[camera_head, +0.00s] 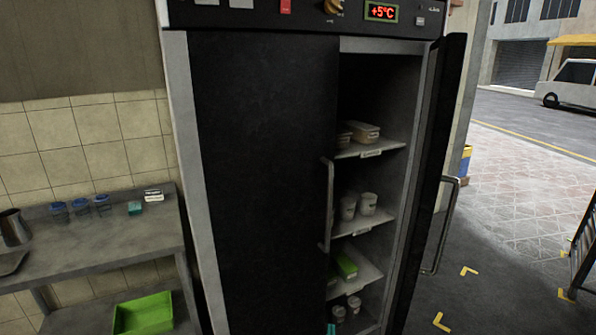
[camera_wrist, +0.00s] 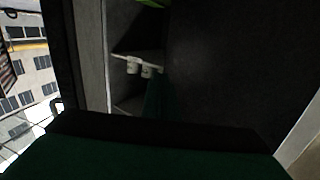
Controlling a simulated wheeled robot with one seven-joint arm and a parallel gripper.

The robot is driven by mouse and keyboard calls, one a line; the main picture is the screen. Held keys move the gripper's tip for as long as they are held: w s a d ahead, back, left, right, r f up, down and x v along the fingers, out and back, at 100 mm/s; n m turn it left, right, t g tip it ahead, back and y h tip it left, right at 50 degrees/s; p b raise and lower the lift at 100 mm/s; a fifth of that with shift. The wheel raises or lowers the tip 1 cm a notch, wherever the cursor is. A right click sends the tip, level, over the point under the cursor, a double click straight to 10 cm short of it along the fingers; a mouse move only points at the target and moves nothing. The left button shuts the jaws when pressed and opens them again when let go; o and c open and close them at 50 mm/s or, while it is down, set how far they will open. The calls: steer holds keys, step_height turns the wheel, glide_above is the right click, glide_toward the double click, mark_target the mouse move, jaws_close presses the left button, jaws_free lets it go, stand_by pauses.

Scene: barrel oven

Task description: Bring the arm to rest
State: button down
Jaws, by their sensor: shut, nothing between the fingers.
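My gripper (camera_wrist: 155,97) shows in the wrist view as a teal fingertip above a large dark green and black body along the bottom edge. A small teal tip of it shows at the bottom edge of the head view (camera_head: 331,329), in front of the lower part of the fridge. It is shut and holds nothing. The rest of my arm is out of the head view. The tall dark fridge (camera_head: 262,170) stands ahead with its left door closed. Its right door (camera_head: 436,170) stands wide open.
Fridge shelves (camera_head: 372,148) hold tubs, white cups (camera_head: 367,204) and a green box (camera_head: 345,265). A metal counter (camera_head: 110,235) with small jars stands at left, a green tray (camera_head: 143,313) below it. Open paving lies at right, beyond the open door and its handle (camera_head: 446,225).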

steer(key=s+a+f, duration=0.2)
steer(key=s+a, duration=0.1)
steer(key=s, duration=0.7)
steer(key=s+a+f+g+y, duration=0.1)
steer(key=s+a+f, duration=0.2)
steer(key=s, duration=0.6)
steer(key=s+a+f, duration=0.2)
steer(key=s+a, duration=0.1)
steer(key=s, duration=0.7)
steer(key=s+r+n, duration=0.1)
steer(key=s+r, duration=0.4)
steer(key=s, duration=0.5)
steer(key=s+a+r+n+g+y, duration=0.1)
steer(key=s+r, duration=0.3)
steer(key=s, duration=0.6)
steer(key=shift+s+a+r, duration=0.15)
steer(key=shift+s+r, duration=0.05)
steer(key=shift+r, duration=0.2)
